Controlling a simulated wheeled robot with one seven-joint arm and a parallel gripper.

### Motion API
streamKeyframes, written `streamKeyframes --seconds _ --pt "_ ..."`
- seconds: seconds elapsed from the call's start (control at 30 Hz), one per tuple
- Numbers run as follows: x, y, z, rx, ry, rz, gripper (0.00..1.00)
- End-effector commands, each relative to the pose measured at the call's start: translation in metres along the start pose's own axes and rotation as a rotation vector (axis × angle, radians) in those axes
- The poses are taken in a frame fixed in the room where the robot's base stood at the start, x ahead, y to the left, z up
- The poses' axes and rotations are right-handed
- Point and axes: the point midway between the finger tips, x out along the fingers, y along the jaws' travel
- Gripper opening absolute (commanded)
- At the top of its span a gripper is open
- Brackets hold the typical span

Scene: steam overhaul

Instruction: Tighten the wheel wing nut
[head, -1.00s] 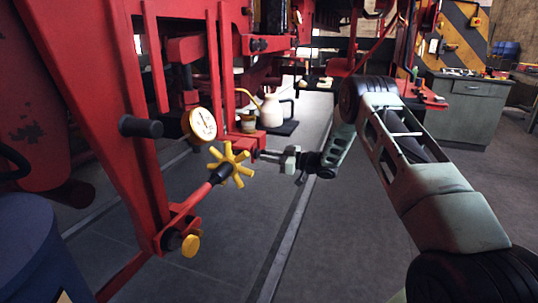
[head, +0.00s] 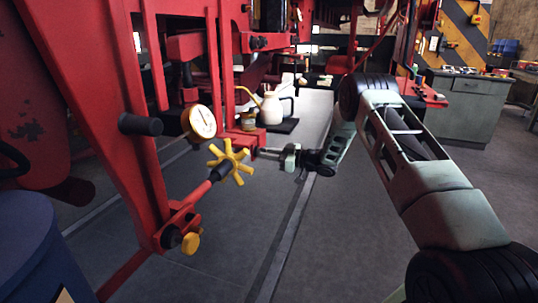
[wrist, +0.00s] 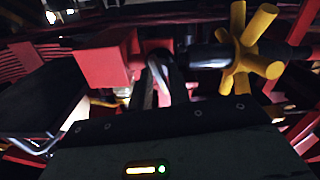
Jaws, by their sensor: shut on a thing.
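My gripper (head: 264,153) reaches left to a red block (head: 243,139) on the machine, behind the yellow spoked wheel (head: 230,162). In the wrist view its fingers (wrist: 161,72) are close together at a small dark part against the red block's side (wrist: 104,58). I take this part to be the wheel wing nut; its shape is mostly hidden by the fingers. The yellow wheel, with its black hub, also shows at the upper right of the wrist view (wrist: 244,55). The fingers appear apart from its spokes.
A round gauge (head: 200,122) is above and left of the yellow wheel. A cream oil can (head: 271,108) stands on a dark tray behind the gripper. A yellow knob (head: 190,243) is on the lower red bracket.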

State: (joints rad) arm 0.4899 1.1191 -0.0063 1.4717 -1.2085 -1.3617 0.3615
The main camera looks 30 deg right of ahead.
Motion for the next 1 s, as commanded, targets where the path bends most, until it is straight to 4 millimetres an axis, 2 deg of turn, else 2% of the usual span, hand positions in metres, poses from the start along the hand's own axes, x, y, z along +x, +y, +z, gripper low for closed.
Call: streamKeyframes --seconds 0.33,0.37,0.4,0.77,0.87,1.0 --pt "0.001 0.000 -0.001 -0.001 0.002 0.000 0.00" --pt "0.001 0.000 -0.001 -0.001 0.002 0.000 0.24" --pt "0.001 0.000 -0.001 -0.001 0.002 0.000 0.29" --pt "-0.005 0.001 0.000 -0.001 0.000 0.001 0.29" --pt "-0.018 0.001 0.000 0.000 -0.001 0.002 0.29" --pt "-0.047 0.002 0.000 -0.001 -0.001 0.004 0.29"
